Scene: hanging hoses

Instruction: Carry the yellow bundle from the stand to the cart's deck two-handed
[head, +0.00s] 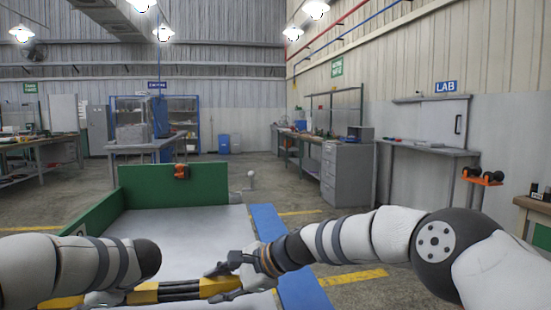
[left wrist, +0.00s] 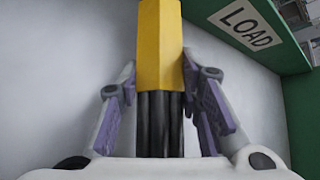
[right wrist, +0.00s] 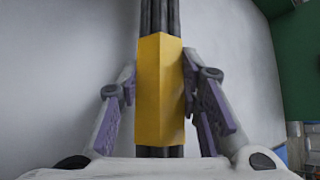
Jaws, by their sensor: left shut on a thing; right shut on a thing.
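The yellow bundle (head: 180,290) has black hoses with yellow sleeves and lies crosswise at the bottom of the head view, over the cart's pale deck (head: 180,228). My right gripper (head: 232,283) is shut on its right part; the right wrist view shows a yellow sleeve (right wrist: 160,85) between the fingers. My left gripper (head: 105,298) is shut on its left part, mostly hidden by my forearm. The left wrist view shows black hoses (left wrist: 160,120) and a yellow sleeve (left wrist: 160,45) between the fingers. I cannot tell whether the bundle touches the deck. The stand is not identifiable.
Green walls (head: 150,185) edge the deck at the back and left; one carries a LOAD label (left wrist: 243,22). A blue strip (head: 285,255) runs along the right side. An orange item (head: 181,171) is at the back wall. The deck's middle is clear.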

